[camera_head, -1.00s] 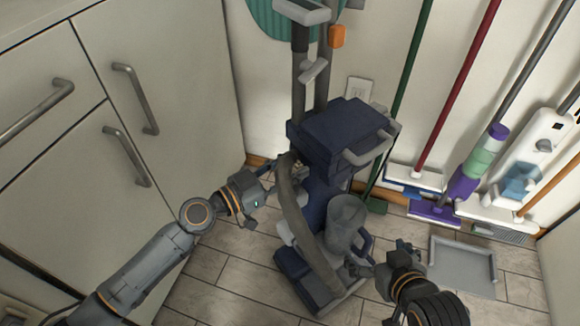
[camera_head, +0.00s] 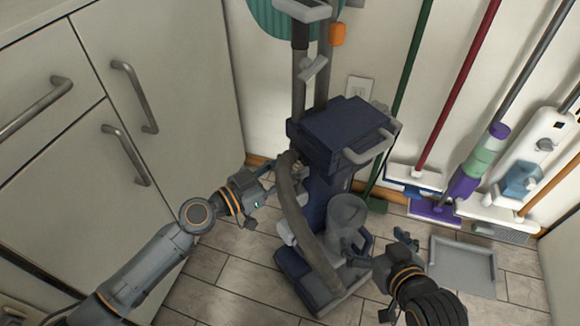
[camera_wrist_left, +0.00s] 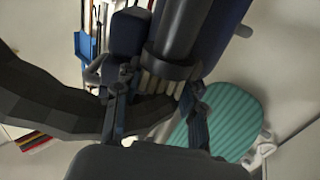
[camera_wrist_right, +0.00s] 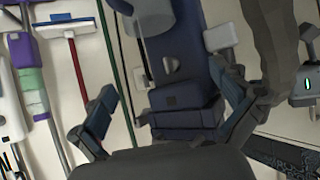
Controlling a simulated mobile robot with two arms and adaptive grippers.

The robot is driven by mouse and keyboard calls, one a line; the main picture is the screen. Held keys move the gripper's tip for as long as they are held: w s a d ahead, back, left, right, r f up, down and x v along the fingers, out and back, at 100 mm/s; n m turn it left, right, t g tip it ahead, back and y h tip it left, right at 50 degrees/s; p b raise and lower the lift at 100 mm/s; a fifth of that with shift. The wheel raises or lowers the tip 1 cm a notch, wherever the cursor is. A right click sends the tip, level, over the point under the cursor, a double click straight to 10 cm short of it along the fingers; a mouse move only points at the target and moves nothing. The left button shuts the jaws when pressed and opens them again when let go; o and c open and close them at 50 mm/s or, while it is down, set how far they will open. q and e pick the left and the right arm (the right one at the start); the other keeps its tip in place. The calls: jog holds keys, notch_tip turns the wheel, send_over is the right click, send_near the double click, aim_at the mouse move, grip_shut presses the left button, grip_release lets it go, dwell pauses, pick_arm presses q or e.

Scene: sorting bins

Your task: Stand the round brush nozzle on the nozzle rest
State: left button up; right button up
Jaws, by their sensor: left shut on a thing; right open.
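A navy upright vacuum (camera_head: 345,130) stands on the floor in the head view, with a grey hose (camera_head: 295,210) down its left side and a grey cup (camera_head: 346,214) at its front. My left gripper (camera_head: 272,180) is at the vacuum's left side near the hose. In the left wrist view my left gripper (camera_wrist_left: 158,98) is shut on what looks like the round brush nozzle (camera_wrist_left: 162,80), a dark collar with pale bristles; the fingers partly hide it. My right gripper (camera_head: 390,245) is open and empty, right of the cup; it also shows in the right wrist view (camera_wrist_right: 168,105). I cannot make out the nozzle rest.
A grey tray (camera_head: 465,268) lies on the floor at the right. Brooms and mops, including a purple mop head (camera_head: 434,210), lean against the back wall. Cabinets (camera_head: 180,75) stand at the left. A power outlet (camera_head: 360,88) is on the wall behind the vacuum.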

pick_arm(q)
jog(key=o, duration=0.9)
jog(key=shift+o, duration=0.2)
jog(key=shift+r, duration=0.15)
jog(key=shift+r+p, duration=0.35)
jog(key=shift+r, duration=0.05)
jog(key=shift+r+p, duration=0.35)
jog(key=shift+r, duration=0.6)
pick_arm(e)
jog(key=s+d+f+g+h, duration=0.1)
jog(key=s+d+f+g, duration=0.2)
jog(key=s, duration=0.4)
notch_tip(320, 180, down, 2)
jog(key=shift+g, duration=0.9)
